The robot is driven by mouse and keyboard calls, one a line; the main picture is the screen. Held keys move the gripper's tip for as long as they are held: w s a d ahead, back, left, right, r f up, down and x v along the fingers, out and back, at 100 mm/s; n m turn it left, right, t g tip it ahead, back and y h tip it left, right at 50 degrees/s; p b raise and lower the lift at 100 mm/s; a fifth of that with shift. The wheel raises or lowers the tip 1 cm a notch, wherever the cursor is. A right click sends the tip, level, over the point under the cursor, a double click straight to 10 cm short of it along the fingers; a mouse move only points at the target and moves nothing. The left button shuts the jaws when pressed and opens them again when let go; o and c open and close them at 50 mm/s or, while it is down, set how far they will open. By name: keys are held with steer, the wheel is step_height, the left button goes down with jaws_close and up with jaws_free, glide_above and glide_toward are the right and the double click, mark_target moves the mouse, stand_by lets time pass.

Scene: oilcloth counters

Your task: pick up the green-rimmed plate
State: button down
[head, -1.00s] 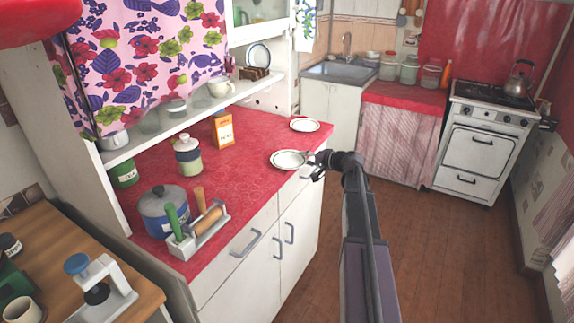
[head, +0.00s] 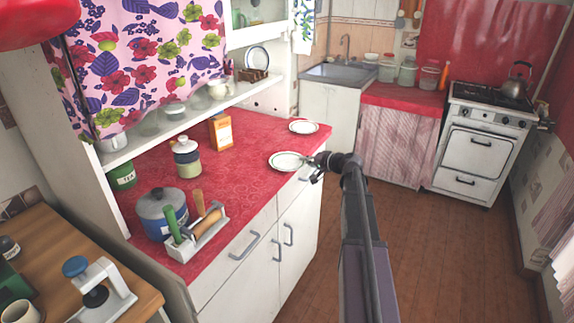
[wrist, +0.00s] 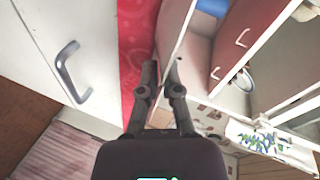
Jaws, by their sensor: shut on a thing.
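The green-rimmed plate (head: 286,161) is white with a thin dark rim that looks greenish. It is at the right edge of the red counter in the head view. My gripper (head: 315,170) is at the plate's right edge, shut on it. I cannot tell whether the plate is clear of the counter. In the wrist view my gripper's two fingers (wrist: 163,72) are close together, and a pale surface shows beyond them. The plate's outline is not clear there.
A second white plate (head: 303,127) with a dark rim lies farther back on the red counter (head: 235,178). A carton (head: 221,132), lidded jar (head: 187,160), pot (head: 163,212) and utensil holder (head: 197,236) stand to the left. The floor on the right is clear.

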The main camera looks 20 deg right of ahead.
steer(key=shift+r, duration=0.2)
step_height(320, 180, up, 3)
steer(key=p, duration=0.3)
steer(key=shift+r+p, duration=0.1)
steer(key=shift+p, duration=0.2)
steer(key=d+f+p+v, duration=0.1)
steer(key=f+v, duration=0.2)
steer(key=v, duration=1.2)
steer(key=shift+s+d, duration=0.35)
steer(key=shift+s, duration=0.05)
steer(key=shift+r, duration=0.1)
steer(key=shift+s, duration=0.1)
